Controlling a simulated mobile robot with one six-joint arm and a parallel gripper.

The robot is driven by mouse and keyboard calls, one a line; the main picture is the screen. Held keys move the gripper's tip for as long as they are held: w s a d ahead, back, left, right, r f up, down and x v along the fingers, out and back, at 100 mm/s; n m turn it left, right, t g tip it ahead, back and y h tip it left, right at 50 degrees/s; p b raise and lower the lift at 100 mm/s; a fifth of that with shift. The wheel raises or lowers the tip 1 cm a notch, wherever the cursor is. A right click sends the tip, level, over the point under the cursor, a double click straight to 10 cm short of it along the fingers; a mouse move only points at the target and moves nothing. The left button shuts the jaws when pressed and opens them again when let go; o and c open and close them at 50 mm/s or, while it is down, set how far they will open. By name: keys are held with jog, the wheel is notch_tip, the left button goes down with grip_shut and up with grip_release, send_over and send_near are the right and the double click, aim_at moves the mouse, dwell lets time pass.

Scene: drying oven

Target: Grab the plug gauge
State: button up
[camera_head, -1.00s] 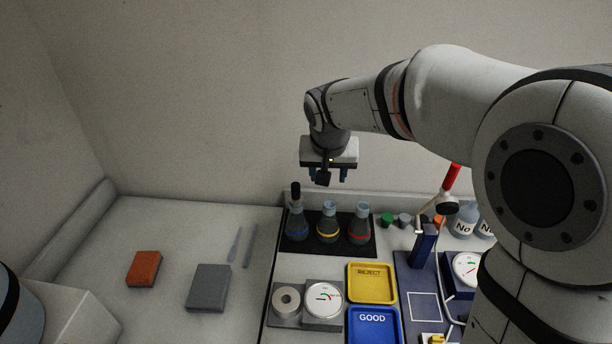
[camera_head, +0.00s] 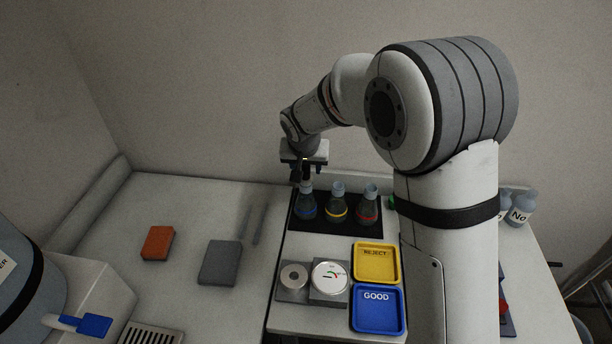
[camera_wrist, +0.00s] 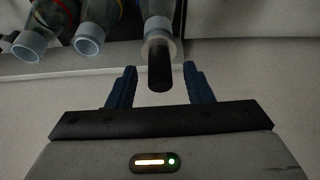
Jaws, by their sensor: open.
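A black cylinder (camera_wrist: 159,68), which looks like the plug gauge's handle, stands at the mouth of the left flask (camera_head: 306,208) with the blue band. In the wrist view it lies between the two blue fingers of my gripper (camera_wrist: 160,85), with gaps on both sides. The fingers are open and do not appear to touch it. In the head view my gripper (camera_head: 306,174) is right above that flask and hides most of the cylinder. Whatever part of it is inside the flask is hidden.
Flasks with yellow (camera_head: 337,210) and red (camera_head: 367,209) bands stand close on the right on a black mat (camera_head: 325,230). A yellow REJECT tray (camera_head: 376,276), a blue GOOD tray (camera_head: 401,325) and a dial gauge (camera_head: 330,277) lie in front. A wall is behind.

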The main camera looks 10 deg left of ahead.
jog(key=shift+c, duration=0.6)
grip_shut()
jog(key=shift+r, duration=0.1)
